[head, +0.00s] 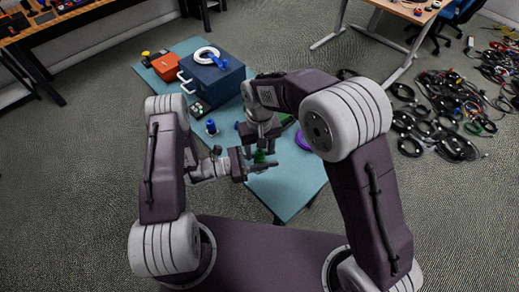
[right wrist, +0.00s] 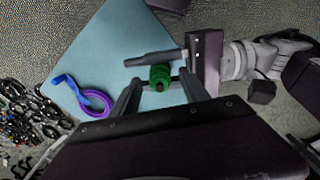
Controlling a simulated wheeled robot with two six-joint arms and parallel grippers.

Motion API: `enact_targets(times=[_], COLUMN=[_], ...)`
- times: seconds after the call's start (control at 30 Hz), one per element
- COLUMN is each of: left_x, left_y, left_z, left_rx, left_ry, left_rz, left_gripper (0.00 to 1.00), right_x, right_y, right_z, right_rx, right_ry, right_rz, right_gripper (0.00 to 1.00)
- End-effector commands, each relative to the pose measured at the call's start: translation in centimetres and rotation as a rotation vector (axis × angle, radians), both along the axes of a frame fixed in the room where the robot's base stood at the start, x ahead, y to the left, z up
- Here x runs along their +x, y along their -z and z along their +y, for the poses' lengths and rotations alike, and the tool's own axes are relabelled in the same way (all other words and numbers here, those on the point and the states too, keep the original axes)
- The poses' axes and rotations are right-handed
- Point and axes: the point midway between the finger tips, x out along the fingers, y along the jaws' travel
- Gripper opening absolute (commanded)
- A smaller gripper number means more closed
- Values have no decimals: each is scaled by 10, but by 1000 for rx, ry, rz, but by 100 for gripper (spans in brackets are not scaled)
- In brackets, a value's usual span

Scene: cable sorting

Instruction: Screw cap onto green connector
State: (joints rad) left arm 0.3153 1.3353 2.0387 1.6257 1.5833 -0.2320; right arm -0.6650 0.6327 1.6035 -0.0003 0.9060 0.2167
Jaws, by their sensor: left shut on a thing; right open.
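The green connector (head: 259,156) is held above the table by my left gripper (head: 262,166), which is shut on it. In the right wrist view the connector (right wrist: 160,77) shows as a ridged green cylinder beside a left gripper finger. My right gripper (head: 262,142) points down just above it. In the right wrist view its open fingers (right wrist: 161,88) stand on either side of the green piece, with gaps showing. I cannot tell a separate cap from the connector.
A blue toolbox (head: 212,80) with a white cable coil (head: 206,55) stands on the teal table (head: 290,190), beside an orange box (head: 166,67). A blue connector (head: 211,127) stands left of the grippers. A purple cable ring (right wrist: 97,102) lies to the right in the head view.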

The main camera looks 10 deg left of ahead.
Motion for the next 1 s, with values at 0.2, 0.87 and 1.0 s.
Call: enact_targets(times=[0.2, 0.87, 1.0], left_x=[0, 0, 0], left_y=[0, 0, 0], left_z=[0, 0, 0], left_rx=[-1, -1, -1], left_ry=[0, 0, 0], left_rz=[0, 0, 0], left_gripper=[0, 0, 0], right_x=[1, 0, 0], right_y=[-16, -120, -120], right_z=[1, 0, 0], right_rx=[3, 0, 0], right_ry=[-1, 0, 0], right_rz=[-3, 0, 0], right_gripper=[53, 53, 53])
